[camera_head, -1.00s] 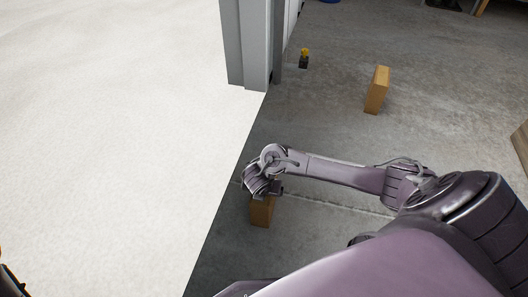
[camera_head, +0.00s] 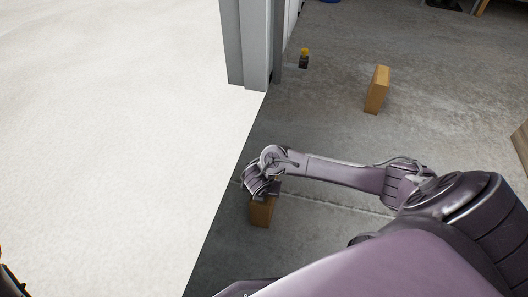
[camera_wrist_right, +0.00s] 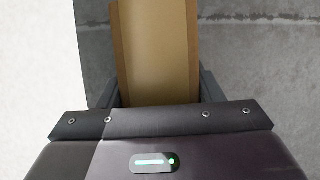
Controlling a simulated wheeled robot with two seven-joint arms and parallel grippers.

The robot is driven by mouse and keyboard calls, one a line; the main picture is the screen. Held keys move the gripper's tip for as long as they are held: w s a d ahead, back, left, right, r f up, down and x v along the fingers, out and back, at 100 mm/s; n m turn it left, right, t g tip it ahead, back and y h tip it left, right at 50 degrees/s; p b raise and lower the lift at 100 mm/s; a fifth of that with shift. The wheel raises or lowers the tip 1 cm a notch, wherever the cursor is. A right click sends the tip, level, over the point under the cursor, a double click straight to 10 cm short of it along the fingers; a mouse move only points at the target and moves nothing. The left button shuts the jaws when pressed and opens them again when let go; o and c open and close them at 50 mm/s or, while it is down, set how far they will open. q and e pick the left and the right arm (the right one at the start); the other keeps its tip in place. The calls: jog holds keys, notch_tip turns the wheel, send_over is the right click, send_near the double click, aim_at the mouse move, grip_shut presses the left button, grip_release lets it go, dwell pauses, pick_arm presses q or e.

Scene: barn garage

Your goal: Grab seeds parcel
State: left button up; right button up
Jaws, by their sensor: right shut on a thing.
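A tan, box-shaped parcel (camera_head: 262,212) stands on the concrete floor near its left edge in the head view. My right gripper (camera_head: 264,194) is at its top, shut on it. In the right wrist view the parcel (camera_wrist_right: 155,50) fills the space between the two dark fingers (camera_wrist_right: 160,90). Its label cannot be read, so I cannot tell if it is the seeds parcel. A second tan parcel (camera_head: 377,90) stands upright farther back, apart from the gripper. My left gripper is not in view.
A grey post (camera_head: 246,45) rises at the floor's edge. A small dark object with a yellow top (camera_head: 304,58) stands right of it. A wooden box edge (camera_head: 521,142) is at the far right. The concrete between them is clear. Bright white ground (camera_head: 110,130) lies left.

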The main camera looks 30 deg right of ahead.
jog(key=c, duration=0.6)
jog(key=shift+c, duration=0.2)
